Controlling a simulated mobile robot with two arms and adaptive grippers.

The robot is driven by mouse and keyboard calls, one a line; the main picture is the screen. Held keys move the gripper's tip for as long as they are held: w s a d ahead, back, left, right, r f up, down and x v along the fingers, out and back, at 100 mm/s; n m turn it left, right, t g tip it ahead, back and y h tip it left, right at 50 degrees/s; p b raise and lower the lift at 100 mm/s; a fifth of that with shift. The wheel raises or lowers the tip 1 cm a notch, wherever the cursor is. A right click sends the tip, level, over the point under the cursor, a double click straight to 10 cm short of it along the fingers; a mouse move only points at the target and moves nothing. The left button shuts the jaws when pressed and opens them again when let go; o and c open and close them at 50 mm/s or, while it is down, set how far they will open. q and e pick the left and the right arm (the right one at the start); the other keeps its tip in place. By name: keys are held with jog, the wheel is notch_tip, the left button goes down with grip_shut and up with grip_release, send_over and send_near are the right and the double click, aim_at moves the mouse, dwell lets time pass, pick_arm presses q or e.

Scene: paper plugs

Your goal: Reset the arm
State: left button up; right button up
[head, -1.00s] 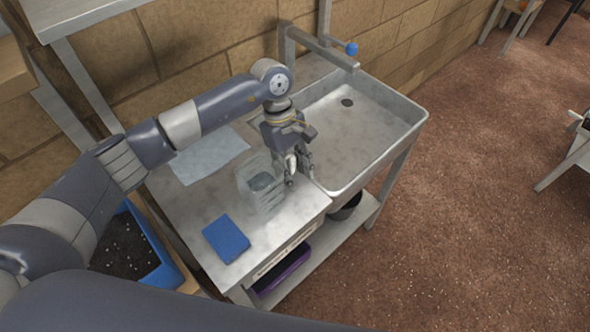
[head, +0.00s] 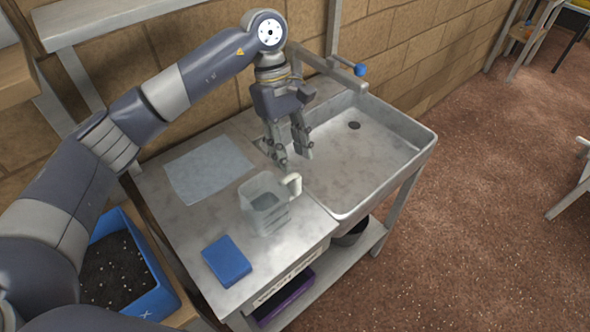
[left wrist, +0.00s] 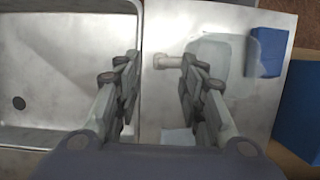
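My left gripper (head: 295,160) hangs above the metal table by the sink's left edge, fingers pointing down. Its fingers are apart with nothing between them, as the left wrist view (left wrist: 155,72) also shows. A clear jug (head: 265,218) with a pale handle stands upright on the table, below and apart from the fingers. In the left wrist view the jug (left wrist: 212,52) lies beyond the right finger, its handle showing in the gap. My right gripper is in neither view.
The sink (head: 350,150) with a blue-knobbed tap (head: 360,70) is to the right. A pale sheet (head: 205,168) and a blue block (head: 227,262) lie on the table (head: 185,225). A blue bin of dark soil (head: 150,300) stands at left.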

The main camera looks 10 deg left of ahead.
pick_arm(q)
jog(key=shift+a+r, duration=0.1)
jog(key=shift+r, duration=0.3)
